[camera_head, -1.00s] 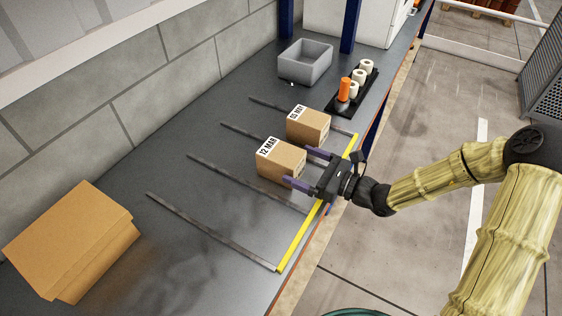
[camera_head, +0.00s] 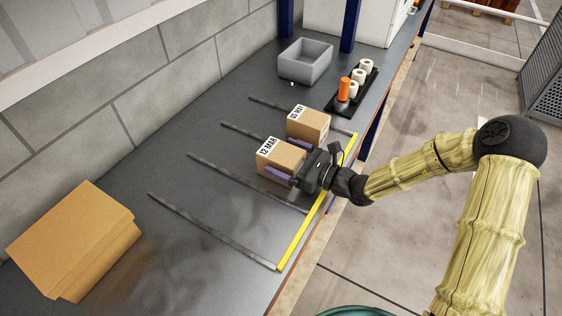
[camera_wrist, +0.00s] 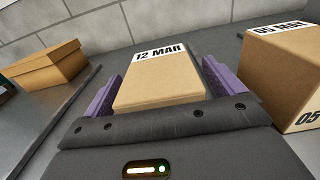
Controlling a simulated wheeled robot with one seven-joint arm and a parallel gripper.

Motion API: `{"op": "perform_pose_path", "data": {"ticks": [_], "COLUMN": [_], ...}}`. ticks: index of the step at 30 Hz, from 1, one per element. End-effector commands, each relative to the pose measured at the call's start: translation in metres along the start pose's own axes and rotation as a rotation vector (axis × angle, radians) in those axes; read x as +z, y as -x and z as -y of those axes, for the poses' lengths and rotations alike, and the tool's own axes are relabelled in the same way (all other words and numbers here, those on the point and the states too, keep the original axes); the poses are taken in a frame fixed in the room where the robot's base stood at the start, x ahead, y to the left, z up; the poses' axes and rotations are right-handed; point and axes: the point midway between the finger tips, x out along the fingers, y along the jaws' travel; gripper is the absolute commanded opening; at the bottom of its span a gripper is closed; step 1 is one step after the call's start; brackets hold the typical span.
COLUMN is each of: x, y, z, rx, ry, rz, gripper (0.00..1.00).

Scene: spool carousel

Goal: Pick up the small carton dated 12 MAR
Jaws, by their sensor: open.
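The small carton dated 12 MAR (camera_head: 280,159) stands on the grey bench between two dark rails. It also shows in the wrist view (camera_wrist: 160,82), its label legible along the far edge of its top. My gripper (camera_head: 287,160) is open, with one purple finger on each side of this carton. In the wrist view the fingers (camera_wrist: 161,88) flank the carton, and small gaps seem to show beside it. Whether either finger touches it I cannot tell. The lower part of the carton is hidden behind my gripper in the wrist view.
A second small carton (camera_head: 308,126) stands close behind, in the neighbouring lane; in the wrist view its label reads 05 MAY. A yellow strip (camera_head: 301,237) edges the bench front. A grey bin (camera_head: 305,63), a spool rack (camera_head: 344,106) and a large cardboard box (camera_head: 72,240) stand farther off.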

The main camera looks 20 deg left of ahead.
Motion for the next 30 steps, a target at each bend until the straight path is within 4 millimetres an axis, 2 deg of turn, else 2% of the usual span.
{"op": "perform_pose_path", "data": {"ticks": [4,5,14,23,26,30], "x": [0.000,0.000,0.000,0.004,0.011,0.031], "y": [0.000,0.000,0.000,0.000,0.000,0.000], "z": [0.000,0.000,0.000,0.000,0.001,0.000], "rx": [0.000,0.000,0.000,0.000,0.000,0.001], "ry": [0.000,0.000,0.000,0.002,0.003,0.005], "rz": [0.000,0.000,0.000,0.002,0.002,0.003], "gripper": [0.94,0.90,0.31,0.31,0.31,0.31]}}
